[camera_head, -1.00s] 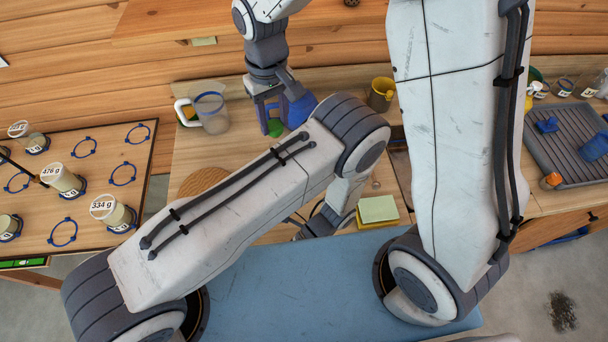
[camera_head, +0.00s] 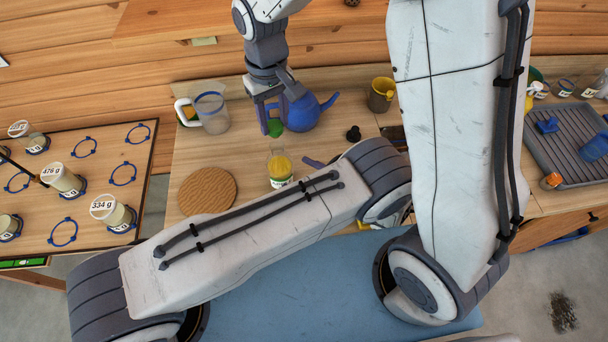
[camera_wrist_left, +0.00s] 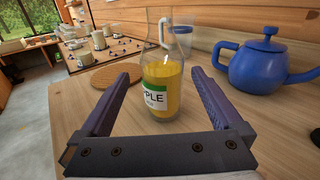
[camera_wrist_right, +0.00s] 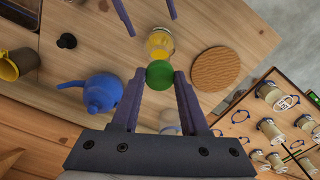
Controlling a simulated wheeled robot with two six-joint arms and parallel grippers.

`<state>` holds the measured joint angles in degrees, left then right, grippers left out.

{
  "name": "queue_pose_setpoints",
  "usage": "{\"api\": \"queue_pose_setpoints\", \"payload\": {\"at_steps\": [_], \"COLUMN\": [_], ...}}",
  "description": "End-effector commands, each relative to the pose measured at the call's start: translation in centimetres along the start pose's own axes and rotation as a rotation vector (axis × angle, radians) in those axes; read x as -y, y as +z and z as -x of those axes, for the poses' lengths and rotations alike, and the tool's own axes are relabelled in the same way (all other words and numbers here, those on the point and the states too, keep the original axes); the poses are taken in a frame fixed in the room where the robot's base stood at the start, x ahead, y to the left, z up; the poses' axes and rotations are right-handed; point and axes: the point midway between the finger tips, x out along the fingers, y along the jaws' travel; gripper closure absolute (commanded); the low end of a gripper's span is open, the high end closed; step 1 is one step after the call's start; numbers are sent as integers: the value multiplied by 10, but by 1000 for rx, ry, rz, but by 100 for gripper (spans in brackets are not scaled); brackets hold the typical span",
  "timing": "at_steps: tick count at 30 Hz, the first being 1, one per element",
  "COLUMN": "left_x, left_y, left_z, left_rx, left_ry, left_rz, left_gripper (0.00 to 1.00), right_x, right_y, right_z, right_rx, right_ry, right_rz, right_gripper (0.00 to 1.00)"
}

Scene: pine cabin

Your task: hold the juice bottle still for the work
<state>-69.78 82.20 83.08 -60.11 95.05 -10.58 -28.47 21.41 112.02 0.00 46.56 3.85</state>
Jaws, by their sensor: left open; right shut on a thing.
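The juice bottle (camera_head: 280,168), clear glass with yellow juice and an "APPLE" label, stands upright on the wooden table. In the left wrist view the bottle (camera_wrist_left: 162,85) shows ahead of my open left gripper (camera_wrist_left: 163,72). In the right wrist view the left fingertips (camera_wrist_right: 152,27) are apart and stop short of the bottle (camera_wrist_right: 160,43). In the head view my forearm mostly hides this gripper; one finger (camera_head: 314,162) shows right of the bottle. My right gripper (camera_head: 273,122) is shut on a round green lid (camera_wrist_right: 159,73), behind the bottle in the head view.
A blue teapot (camera_head: 303,113) stands behind and right of the bottle. A board with labelled jars (camera_head: 100,165) is at left.

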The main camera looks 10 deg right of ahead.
Motion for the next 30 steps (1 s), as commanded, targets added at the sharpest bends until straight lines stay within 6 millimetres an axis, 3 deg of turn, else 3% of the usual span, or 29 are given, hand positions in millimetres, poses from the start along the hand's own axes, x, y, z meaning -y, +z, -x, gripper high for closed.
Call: {"api": "queue_pose_setpoints", "payload": {"at_steps": [5, 18, 29, 30], "left_x": [1, 3, 3, 3], "left_y": [1, 3, 3, 3], "left_z": [-9, -68, -74, -74], "left_rx": [46, 42, 40, 40], "left_ry": [-42, -39, -40, -40], "left_rz": [-42, -39, -39, -39], "left_gripper": [0, 0, 0, 8], "right_x": [0, 0, 0, 0], "right_y": [0, 0, 0, 0], "right_z": [0, 0, 0, 0], "right_rx": [0, 0, 0, 0], "right_ry": [0, 0, 0, 0], "right_rz": [0, 0, 0, 0], "right_gripper": [100, 100, 100, 100]}}
